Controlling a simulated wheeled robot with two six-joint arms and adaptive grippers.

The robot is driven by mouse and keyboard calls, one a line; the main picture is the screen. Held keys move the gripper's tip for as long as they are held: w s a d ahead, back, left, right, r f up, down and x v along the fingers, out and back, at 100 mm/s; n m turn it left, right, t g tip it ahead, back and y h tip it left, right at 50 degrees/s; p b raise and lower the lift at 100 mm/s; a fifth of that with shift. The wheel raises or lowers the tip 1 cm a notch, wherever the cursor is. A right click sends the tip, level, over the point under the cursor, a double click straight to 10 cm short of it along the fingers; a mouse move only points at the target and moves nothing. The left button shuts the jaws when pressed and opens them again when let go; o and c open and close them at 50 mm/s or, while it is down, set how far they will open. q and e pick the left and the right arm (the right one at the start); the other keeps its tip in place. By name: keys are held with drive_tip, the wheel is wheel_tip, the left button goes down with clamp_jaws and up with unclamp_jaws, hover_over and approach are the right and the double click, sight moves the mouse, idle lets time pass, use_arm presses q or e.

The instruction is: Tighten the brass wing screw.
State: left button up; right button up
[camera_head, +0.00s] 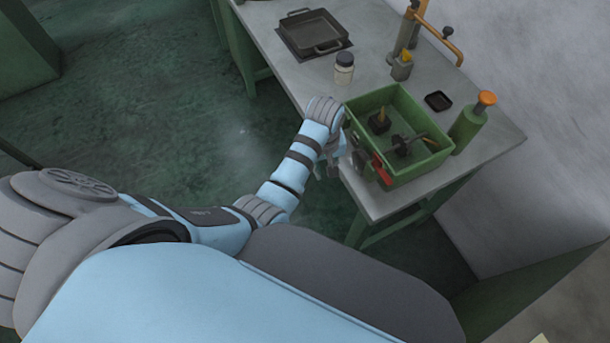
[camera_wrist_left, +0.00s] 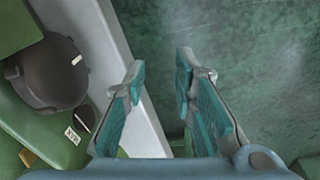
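A red part (camera_head: 381,169) is at the box's near-left wall. My left gripper (camera_head: 352,170) is beside the table's left edge, close to that wall. The left wrist view shows it open (camera_wrist_left: 162,80), with nothing between its teal-padded fingers. My right gripper is not in view.
A green bottle with an orange top (camera_head: 468,128) is right of the box. A small black dish (camera_head: 438,101) and an orange-handled stand (camera_head: 402,62) are behind it.

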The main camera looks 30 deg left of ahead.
use_arm(q)
drive_tip(key=s+a+f+m+b, duration=0.1)
drive_tip(key=s+f, duration=0.4)
drive_tip(key=f, duration=0.5)
drive_tip(key=shift+a+f+m+b, duration=0.2)
drive_tip(key=shift+a+m+b, duration=0.25)
drive_tip(key=shift+a, duration=0.5)
drive_tip(key=shift+s, duration=0.15)
